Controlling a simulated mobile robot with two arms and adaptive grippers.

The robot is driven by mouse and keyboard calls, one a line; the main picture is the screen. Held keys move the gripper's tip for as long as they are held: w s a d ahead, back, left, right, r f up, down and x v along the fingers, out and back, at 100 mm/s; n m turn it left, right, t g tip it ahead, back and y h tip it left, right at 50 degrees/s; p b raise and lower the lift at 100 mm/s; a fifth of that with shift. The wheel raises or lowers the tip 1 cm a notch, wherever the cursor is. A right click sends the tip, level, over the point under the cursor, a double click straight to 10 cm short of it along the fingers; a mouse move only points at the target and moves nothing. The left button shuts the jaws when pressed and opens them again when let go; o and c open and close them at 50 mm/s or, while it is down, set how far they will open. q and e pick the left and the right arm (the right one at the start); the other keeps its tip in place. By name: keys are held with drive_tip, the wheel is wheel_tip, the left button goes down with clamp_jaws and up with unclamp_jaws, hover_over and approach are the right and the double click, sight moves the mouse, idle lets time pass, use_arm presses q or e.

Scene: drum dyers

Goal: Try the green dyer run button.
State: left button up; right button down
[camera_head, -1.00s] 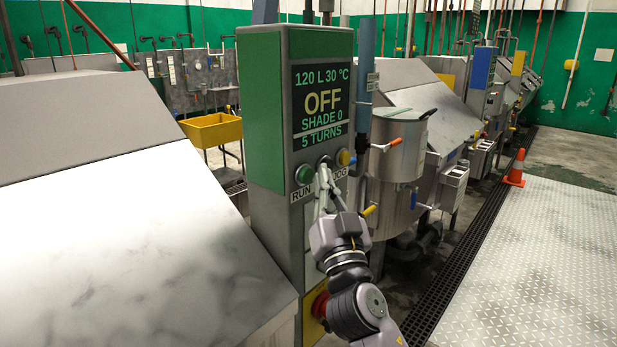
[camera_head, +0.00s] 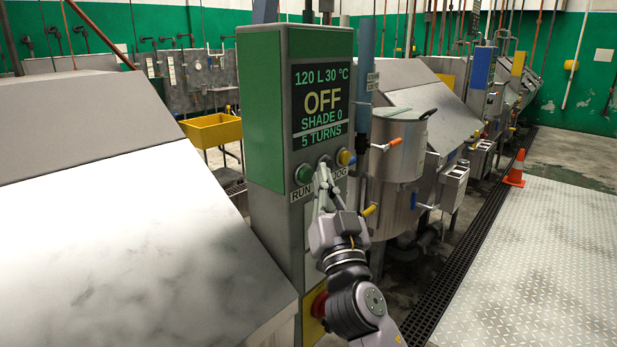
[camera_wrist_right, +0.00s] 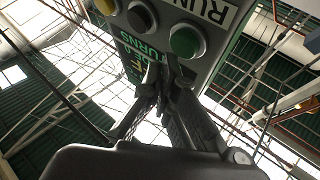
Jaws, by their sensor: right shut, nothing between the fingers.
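The green dyer's control box (camera_head: 268,110) stands upright, with a display (camera_head: 321,100) reading "120 L 30 °C OFF SHADE 0 5 TURNS". The green run button (camera_head: 304,174) sits above the RUN label at the left of the button row; it also shows in the right wrist view (camera_wrist_right: 186,41). A dark button (camera_wrist_right: 142,17) and a yellow button (camera_head: 344,157) are beside it. My right gripper (camera_head: 322,170) is shut and empty, its fingertips just right of the green button, in front of the dark one. In the right wrist view the fingertips (camera_wrist_right: 163,62) appear below the green button, apparently apart from it.
A red button on a yellow plate (camera_head: 320,304) is low on the box, beside my right arm. A steel tank (camera_head: 398,150) with coloured-handled valves stands to the right. A sloped steel cover (camera_head: 120,220) fills the left. An orange cone (camera_head: 515,168) stands by the floor grating.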

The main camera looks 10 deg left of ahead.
drive_tip(key=shift+w+a, duration=0.25)
drive_tip(key=shift+a, duration=0.1)
drive_tip(key=shift+w+a+b, duration=0.2)
drive_tip(key=shift+a+b, duration=0.1)
drive_tip(key=shift+b, duration=0.3)
idle(0.4)
drive_tip(key=shift+d, duration=0.1)
drive_tip(key=shift+s+d+p, duration=0.3)
drive_tip(key=shift+s+d, duration=0.2)
drive_tip(key=shift+d, duration=0.05)
drive_tip(key=shift+d, duration=0.1)
idle(0.3)
drive_tip(key=shift+s+d+p, duration=0.45)
drive_tip(key=shift+s+d, duration=0.3)
drive_tip(key=shift+d, duration=0.25)
drive_tip(key=shift+s+d+p, duration=0.4)
drive_tip(key=shift+s+d, duration=0.3)
drive_tip(key=shift+d, duration=0.25)
drive_tip(key=shift+f, duration=0.1)
